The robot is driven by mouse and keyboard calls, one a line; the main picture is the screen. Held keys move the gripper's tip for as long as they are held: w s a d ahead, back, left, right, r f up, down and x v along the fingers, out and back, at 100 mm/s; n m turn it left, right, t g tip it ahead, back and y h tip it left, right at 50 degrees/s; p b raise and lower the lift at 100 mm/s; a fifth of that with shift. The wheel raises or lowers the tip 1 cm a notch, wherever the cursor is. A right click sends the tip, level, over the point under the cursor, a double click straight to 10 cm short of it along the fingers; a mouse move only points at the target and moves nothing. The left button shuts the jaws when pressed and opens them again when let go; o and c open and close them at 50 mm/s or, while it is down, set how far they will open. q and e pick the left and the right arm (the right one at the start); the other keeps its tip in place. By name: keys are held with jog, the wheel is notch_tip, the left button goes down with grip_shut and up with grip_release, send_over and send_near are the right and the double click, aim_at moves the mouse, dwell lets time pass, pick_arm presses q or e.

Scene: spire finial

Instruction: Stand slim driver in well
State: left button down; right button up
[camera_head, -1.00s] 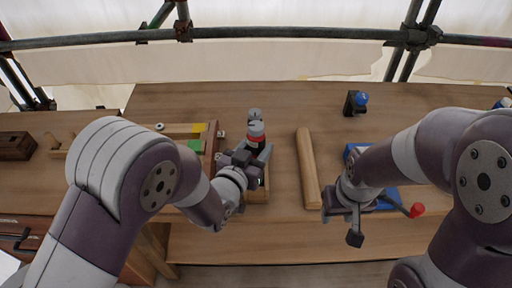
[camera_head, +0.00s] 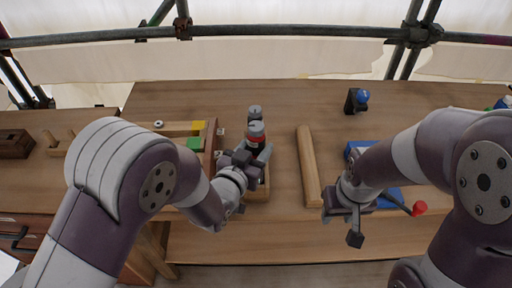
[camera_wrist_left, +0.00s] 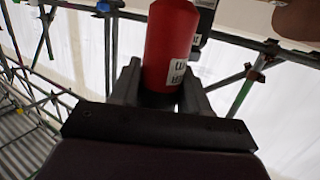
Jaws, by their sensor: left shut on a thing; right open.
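My left gripper (camera_head: 255,154) is shut on a red cylinder with a white label, which I take to be the slim driver (camera_wrist_left: 171,45). In the head view only its grey top and a red and dark band (camera_head: 256,132) show above the fingers. A wooden block (camera_head: 259,191), possibly holding the well, lies under and in front of this gripper. The gripper hides most of it, and no well opening shows clearly. My right gripper (camera_head: 345,222) is open and empty near the front of the bench.
Another grey-topped item (camera_head: 254,111) stands just behind the held one. A blue item (camera_head: 388,198) and a red-ended handle (camera_head: 419,208) are near my right gripper. A blue-knobbed dark item (camera_head: 355,101) stands at the back.

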pick_arm(q)
jog(key=shift+f+b, duration=3.3)
jog(key=shift+f, duration=0.35)
jog(key=shift+c, duration=2.3)
grip_release()
jog(key=shift+s+a, duration=0.1)
jog(key=shift+s, duration=0.05)
jog(key=v, duration=1.2)
jog(key=shift+s+p, duration=0.2)
jog(key=shift+p, duration=0.1)
